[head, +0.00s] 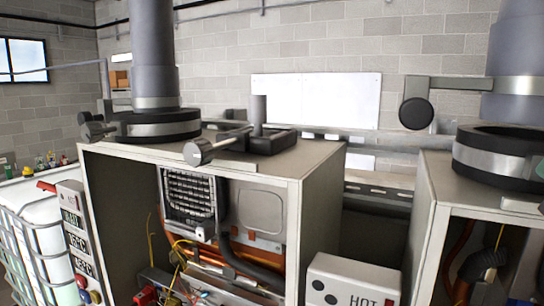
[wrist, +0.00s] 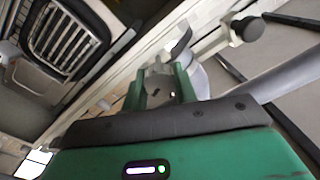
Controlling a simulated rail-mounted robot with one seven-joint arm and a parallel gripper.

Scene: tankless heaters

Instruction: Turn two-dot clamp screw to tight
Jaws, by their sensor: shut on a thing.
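In the wrist view my gripper (wrist: 160,88) has green fingers, shut on a small grey part (wrist: 157,92) with dark spots, at the cabinet's top edge. I cannot tell whether this is the two-dot clamp screw. Another knob with a dark end (wrist: 250,28) stands beyond the fingers, apart from them. In the head view a silver clamp screw knob (head: 197,153) sticks out over the front of the middle heater's top, and dark knobs (head: 92,130) stand by the left flue clamp (head: 160,124). A round dark knob (head: 417,113) is at the right. My gripper does not show there.
The middle heater cabinet (head: 322,215) is open in front, with a grille (head: 188,203) and pipes inside. A second heater (head: 432,190) stands at the right. A box marked HOT (head: 352,282) stands low between them. Tall flue pipes (head: 153,50) rise from the tops.

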